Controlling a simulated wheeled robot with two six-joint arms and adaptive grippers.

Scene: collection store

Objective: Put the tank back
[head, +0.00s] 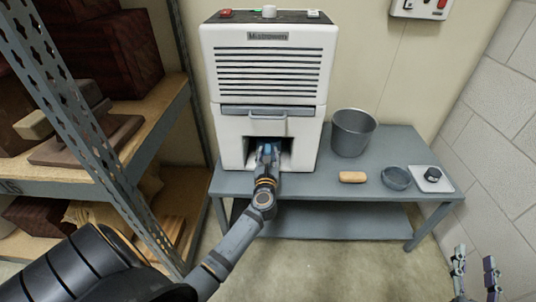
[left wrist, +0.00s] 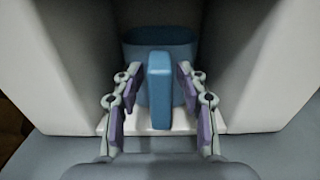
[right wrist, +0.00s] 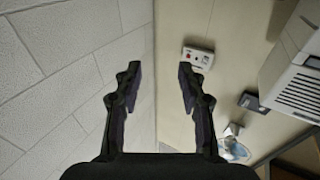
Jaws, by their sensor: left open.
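The blue tank (left wrist: 132,46) stands in the open bay at the foot of the white machine (head: 270,65), its upright handle (left wrist: 159,95) facing out. In the head view only a little blue shows in the bay, mostly hidden by my gripper. My left gripper (left wrist: 159,76) is open at the bay, one finger on each side of the handle, with visible gaps between pads and handle. My right gripper (head: 475,266) is open and empty at the lower right, off the table, facing the walls in its own view (right wrist: 159,68).
The machine stands on a grey table (head: 320,184). To its right are a grey bucket (head: 353,132), a tan block (head: 352,177), a round grey dish (head: 396,178) and a small white scale-like plate with a dark knob (head: 432,180). Metal shelving (head: 75,110) stands close on the left.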

